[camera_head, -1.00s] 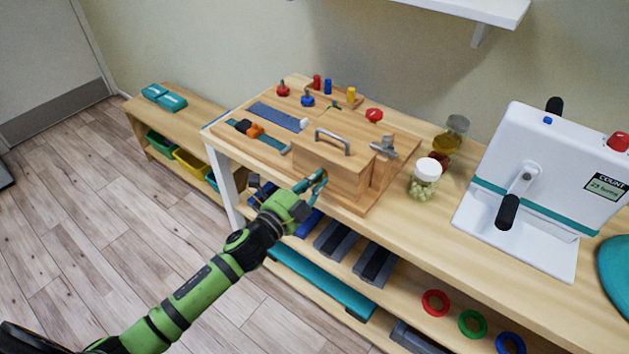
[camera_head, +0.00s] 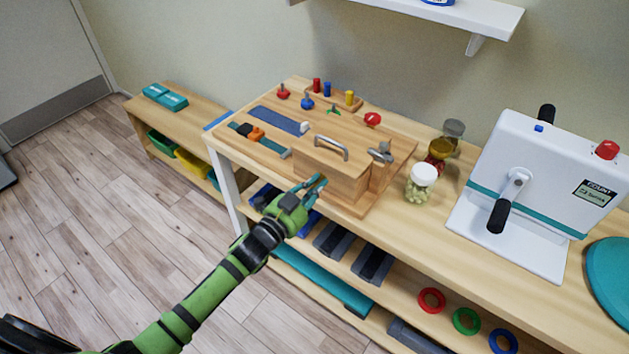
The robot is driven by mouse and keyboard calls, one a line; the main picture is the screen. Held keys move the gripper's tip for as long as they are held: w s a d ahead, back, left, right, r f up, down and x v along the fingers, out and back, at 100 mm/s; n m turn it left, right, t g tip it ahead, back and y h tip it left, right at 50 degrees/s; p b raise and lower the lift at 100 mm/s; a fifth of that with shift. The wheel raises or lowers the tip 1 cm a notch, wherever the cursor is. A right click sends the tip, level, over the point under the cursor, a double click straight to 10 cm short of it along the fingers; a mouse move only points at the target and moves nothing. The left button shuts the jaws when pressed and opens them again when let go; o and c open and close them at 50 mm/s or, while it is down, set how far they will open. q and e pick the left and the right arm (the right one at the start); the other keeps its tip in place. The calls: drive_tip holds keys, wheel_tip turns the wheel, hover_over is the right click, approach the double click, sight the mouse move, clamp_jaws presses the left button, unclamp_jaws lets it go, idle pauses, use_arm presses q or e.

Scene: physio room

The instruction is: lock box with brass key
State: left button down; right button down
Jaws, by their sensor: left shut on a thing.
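The wooden box (camera_head: 325,177) is the drawer-like block with a grey handle (camera_head: 331,147) on top. It is part of the wooden activity board on the bench and looks closed. My left gripper (camera_head: 316,186) is low at the front face of the box, its fingers pointing at it. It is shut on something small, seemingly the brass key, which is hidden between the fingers. I cannot tell whether the key is in a lock, and no keyhole shows. My right gripper is not in view.
Right of the box are a metal latch-like part (camera_head: 381,152) and a jar with a white lid (camera_head: 421,182). A white hand-crank machine (camera_head: 528,180) stands further right. Red, blue and yellow pegs stand behind. The shelf below holds weights and coloured rings.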

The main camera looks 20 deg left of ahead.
use_arm(q)
drive_tip(key=n+p, duration=0.1)
drive_tip(key=n, duration=0.3)
drive_tip(key=shift+n+p, duration=0.3)
drive_tip(key=shift+p, duration=0.05)
drive_tip(key=shift+d+n+p, duration=0.1)
drive_tip(key=shift+n+p, duration=0.4)
drive_tip(key=shift+n, duration=1.3)
drive_tip(key=shift+s, duration=0.1)
drive_tip(key=c, duration=1.3)
unclamp_jaws()
drive_tip(key=shift+c, duration=0.2)
drive_tip(key=v, duration=1.2)
drive_tip(key=shift+r, duration=0.1)
